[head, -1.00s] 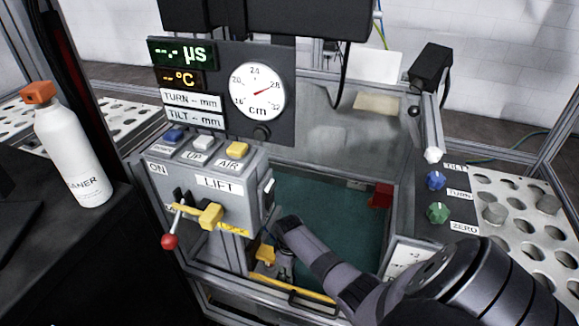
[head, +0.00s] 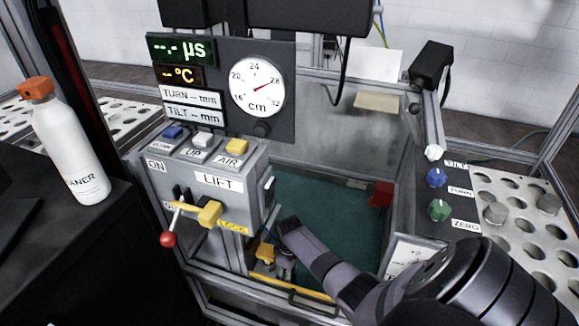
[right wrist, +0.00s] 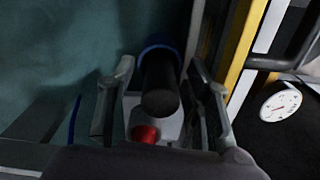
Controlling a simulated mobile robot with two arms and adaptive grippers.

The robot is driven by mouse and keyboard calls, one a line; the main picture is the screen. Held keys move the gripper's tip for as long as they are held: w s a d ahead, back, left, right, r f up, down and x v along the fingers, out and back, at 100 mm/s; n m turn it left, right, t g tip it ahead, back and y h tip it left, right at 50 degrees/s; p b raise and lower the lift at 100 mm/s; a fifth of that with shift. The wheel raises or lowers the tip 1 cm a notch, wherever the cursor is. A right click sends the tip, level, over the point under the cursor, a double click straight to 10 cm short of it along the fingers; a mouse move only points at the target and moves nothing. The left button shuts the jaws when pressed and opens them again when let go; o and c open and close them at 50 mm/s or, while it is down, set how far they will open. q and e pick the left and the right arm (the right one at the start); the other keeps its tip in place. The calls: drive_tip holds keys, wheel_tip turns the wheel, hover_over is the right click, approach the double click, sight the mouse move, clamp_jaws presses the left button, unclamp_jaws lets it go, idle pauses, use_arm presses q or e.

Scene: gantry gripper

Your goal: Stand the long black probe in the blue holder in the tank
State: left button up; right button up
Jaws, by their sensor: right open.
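The black probe (right wrist: 160,92) shows nearly end-on in the right wrist view, a thick dark cylinder. The blue holder (right wrist: 157,48) shows as a rim around the probe's far part; how deep the probe sits is hidden. My right gripper (right wrist: 158,78) is open, with a finger on each side of the probe and gaps beside it. In the head view my right arm reaches down into the tank (head: 330,205), and its gripper (head: 284,262) is small and dark by the tank's near left corner. The probe is not clear there. My left gripper is out of view.
The LIFT panel (head: 218,182), with a red-knobbed lever (head: 168,239) and yellow handle (head: 209,214), stands left of my right arm. A yellow-edged frame (right wrist: 240,62) runs close to the right finger. A red button (right wrist: 145,133) lies between the fingers. A cleaner bottle (head: 68,145) stands left.

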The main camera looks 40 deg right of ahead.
wheel_tip(320, 180, up, 13)
drive_tip(key=p, duration=1.3)
drive_tip(key=shift+r, duration=0.15)
